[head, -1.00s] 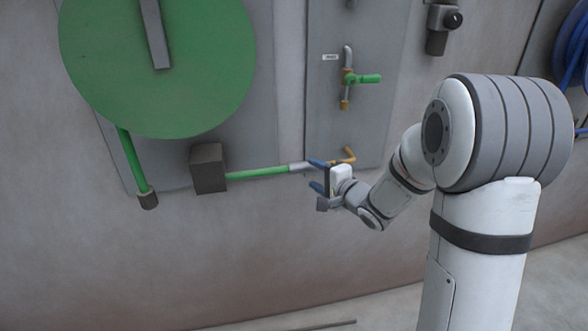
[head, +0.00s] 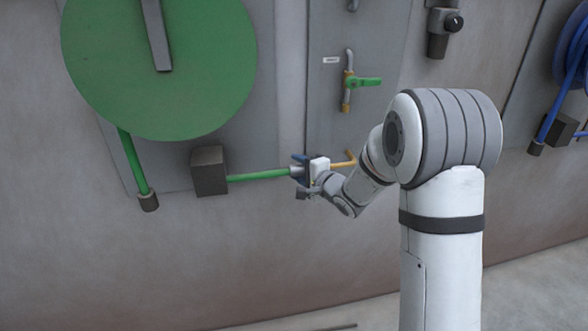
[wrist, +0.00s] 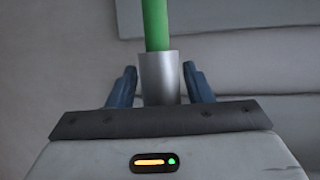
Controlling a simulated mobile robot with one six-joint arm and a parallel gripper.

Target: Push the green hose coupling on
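The green hose (head: 258,175) runs right from a dark box on the wall to its silver coupling, which is mostly hidden by my gripper in the head view. The wrist view shows the silver coupling (wrist: 160,79) on the end of the green hose (wrist: 155,25). My gripper (head: 299,170) is at the coupling, its blue fingers on either side of it. In the wrist view my gripper (wrist: 160,85) looks open, with narrow gaps beside the coupling. A brass pipe (head: 342,163) bends out of the grey panel just right of the gripper; its free end is hidden.
A green-handled valve (head: 366,82) sits above the brass pipe on the panel (head: 325,115). The dark box (head: 209,171) and large green reel (head: 160,75) are at left. A blue hose (head: 553,110) hangs far right. The wall below the hose is clear.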

